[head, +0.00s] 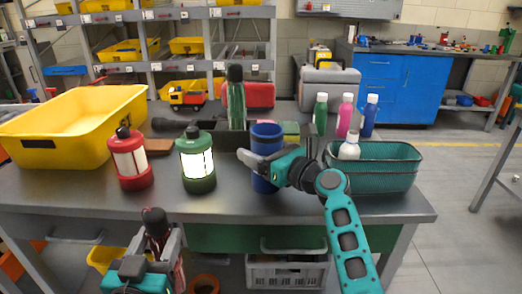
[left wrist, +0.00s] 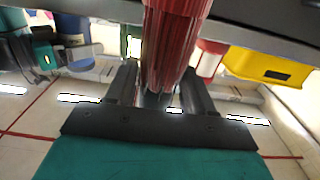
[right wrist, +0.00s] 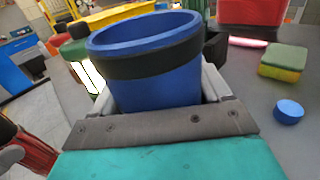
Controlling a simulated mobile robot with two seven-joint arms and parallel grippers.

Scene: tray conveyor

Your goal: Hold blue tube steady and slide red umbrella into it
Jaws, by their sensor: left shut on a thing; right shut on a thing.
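The blue tube (head: 266,184) stands upright on the table, open end up, with a dark band below its rim. My right gripper (head: 262,162) is shut around its side. The tube also fills the middle of the right wrist view (right wrist: 150,88), and its inside bottom is hidden. My left gripper (head: 160,238) is shut on the folded red umbrella (left wrist: 172,45), in front of the table and left of the tube. The umbrella's dark end (head: 154,218) points up in the head view. The umbrella is apart from the tube and also shows at the right wrist view's lower left (right wrist: 28,152).
A red lantern (head: 130,168) and a green lantern (head: 197,168) stand left of the tube. A folded green umbrella (head: 236,105) stands behind. A teal basket (head: 385,178) is at the right, a yellow bin (head: 60,150) at the left. The table's front edge lies between umbrella and tube.

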